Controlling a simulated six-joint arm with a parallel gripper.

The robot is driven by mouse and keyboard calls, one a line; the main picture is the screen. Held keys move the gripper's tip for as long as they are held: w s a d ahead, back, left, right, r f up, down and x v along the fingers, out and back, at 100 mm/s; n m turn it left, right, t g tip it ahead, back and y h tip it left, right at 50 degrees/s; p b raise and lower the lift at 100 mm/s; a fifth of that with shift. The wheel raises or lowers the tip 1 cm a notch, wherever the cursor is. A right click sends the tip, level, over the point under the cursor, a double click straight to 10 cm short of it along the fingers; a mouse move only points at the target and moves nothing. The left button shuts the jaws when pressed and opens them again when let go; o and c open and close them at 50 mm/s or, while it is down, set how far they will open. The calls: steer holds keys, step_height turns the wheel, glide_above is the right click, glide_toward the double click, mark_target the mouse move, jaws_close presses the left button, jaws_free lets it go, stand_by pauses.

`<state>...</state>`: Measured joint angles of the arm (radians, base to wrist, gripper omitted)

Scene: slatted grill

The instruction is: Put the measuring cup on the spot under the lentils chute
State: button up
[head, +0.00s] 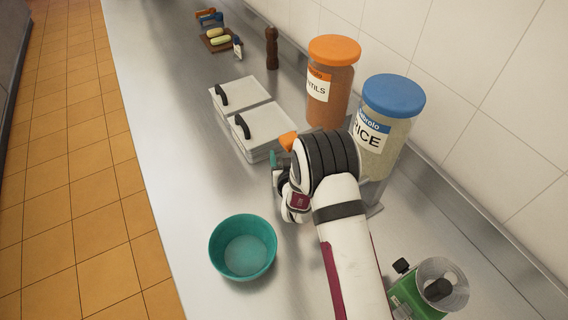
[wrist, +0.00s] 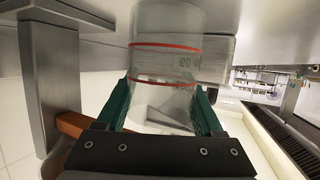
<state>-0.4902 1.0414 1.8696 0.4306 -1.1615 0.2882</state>
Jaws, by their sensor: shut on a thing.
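My gripper (head: 277,172) is in front of the jars in the head view, at the lentils dispenser's foot. In the wrist view its teal fingers (wrist: 165,100) are shut on the clear measuring cup (wrist: 165,60), which has red lines and a printed number. The cup is hidden behind my wrist in the head view. The lentils jar (head: 330,88) has an orange lid and a partly hidden label. An orange part (head: 288,141) shows just above my gripper and in the wrist view (wrist: 72,125). The spot under the chute is hidden, so I cannot tell whether the cup touches it.
The rice jar (head: 390,120) with a blue lid stands close beside my wrist. A teal bowl (head: 243,248) is at the front, and lidded steel containers (head: 262,125) are behind. The counter left of the bowl is clear.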

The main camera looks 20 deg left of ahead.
steer(key=shift+f, duration=0.25)
steer(key=shift+f, duration=0.15)
steer(key=o, duration=1.4)
steer(key=shift+s+d+r, duration=0.1)
steer(key=shift+s+r, duration=0.2)
steer(key=v, duration=1.1)
steer(key=shift+s+d, duration=0.1)
steer(key=shift+d, duration=0.05)
